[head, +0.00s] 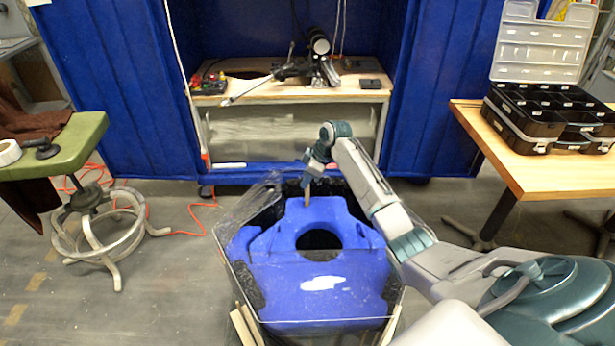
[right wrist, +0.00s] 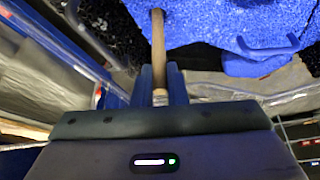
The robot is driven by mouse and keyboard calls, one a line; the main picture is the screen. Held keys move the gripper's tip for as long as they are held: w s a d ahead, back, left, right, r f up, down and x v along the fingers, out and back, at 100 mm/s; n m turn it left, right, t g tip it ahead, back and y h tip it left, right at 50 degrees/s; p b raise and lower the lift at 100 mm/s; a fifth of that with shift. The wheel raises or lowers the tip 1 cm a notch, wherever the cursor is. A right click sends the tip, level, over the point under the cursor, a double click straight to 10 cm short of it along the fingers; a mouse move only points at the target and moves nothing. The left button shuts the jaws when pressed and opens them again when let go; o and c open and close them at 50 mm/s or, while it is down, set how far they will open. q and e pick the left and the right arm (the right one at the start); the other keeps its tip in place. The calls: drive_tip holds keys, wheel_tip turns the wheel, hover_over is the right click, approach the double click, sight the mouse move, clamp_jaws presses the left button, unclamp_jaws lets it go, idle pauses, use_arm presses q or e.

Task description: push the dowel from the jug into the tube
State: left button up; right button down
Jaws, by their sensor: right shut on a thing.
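My right gripper (head: 308,178) is shut on a light wooden dowel (head: 307,194) and holds it pointing down over the back part of the blue block in the clear tank. In the right wrist view the dowel (right wrist: 158,42) stands out between the two dark fingers of my gripper (right wrist: 160,85), with blue foam beyond it. From these views I cannot tell whether the dowel's tip touches anything. I cannot pick out a jug or a tube for sure. My left gripper is not in view.
The clear tank (head: 226,252) holds a blue block (head: 345,278) with a large round hole. A workbench (head: 245,96) with tools stands behind it. A green-topped stool (head: 75,135) is at left, a wooden table (head: 490,140) with a black organizer case (head: 520,128) at right.

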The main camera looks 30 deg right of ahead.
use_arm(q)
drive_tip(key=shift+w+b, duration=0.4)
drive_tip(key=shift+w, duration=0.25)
use_arm(e)
wheel_tip(320, 180, down, 2)
drive_tip(key=shift+f, duration=0.15)
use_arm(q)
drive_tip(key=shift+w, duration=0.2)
